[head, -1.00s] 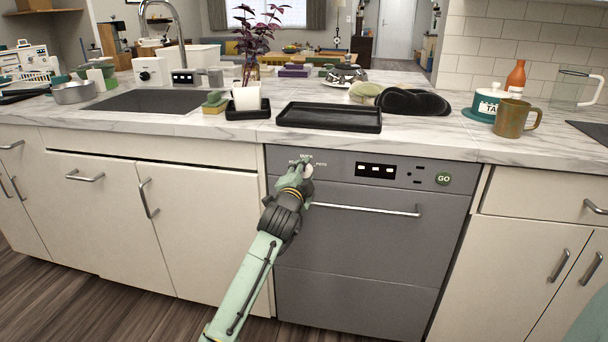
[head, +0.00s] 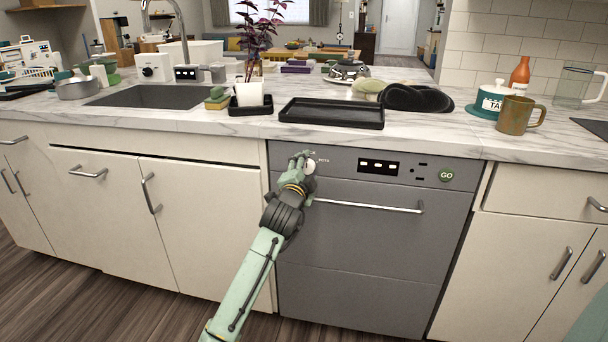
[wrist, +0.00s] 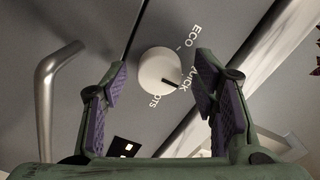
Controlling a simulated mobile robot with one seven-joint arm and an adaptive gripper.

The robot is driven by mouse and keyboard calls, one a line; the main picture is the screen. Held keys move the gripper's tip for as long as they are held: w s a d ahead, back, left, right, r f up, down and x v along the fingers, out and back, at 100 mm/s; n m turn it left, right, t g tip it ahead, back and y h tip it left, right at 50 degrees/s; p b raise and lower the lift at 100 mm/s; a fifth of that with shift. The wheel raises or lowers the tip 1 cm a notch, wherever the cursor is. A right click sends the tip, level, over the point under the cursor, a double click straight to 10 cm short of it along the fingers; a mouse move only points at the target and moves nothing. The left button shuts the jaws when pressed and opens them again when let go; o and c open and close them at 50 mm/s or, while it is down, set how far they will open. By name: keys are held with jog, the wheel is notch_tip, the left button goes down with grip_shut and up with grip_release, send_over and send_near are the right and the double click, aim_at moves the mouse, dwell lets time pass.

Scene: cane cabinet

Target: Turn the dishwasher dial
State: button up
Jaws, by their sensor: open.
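The dishwasher (head: 360,255) is a grey front under the counter. Its dial (wrist: 165,75) is a round white knob with a dark pointer mark, with the printed words ECO, QUICK and one ending in OTS around it. In the head view the dial (head: 310,166) is partly hidden by my gripper (head: 302,160). In the wrist view my gripper (wrist: 160,90) is open, with one purple-padded finger on each side of the dial. A gap shows between the dial and both pads; how far the fingertips are from the panel is hard to tell.
The dishwasher's bar handle (head: 370,206) runs below the panel and shows at left in the wrist view (wrist: 48,95). A black tray (head: 332,113) lies on the counter above.

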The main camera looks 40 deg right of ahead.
jog(key=v, duration=1.1)
jog(key=shift+s+a, duration=0.2)
jog(key=shift+a, duration=0.15)
jog(key=shift+r, duration=0.1)
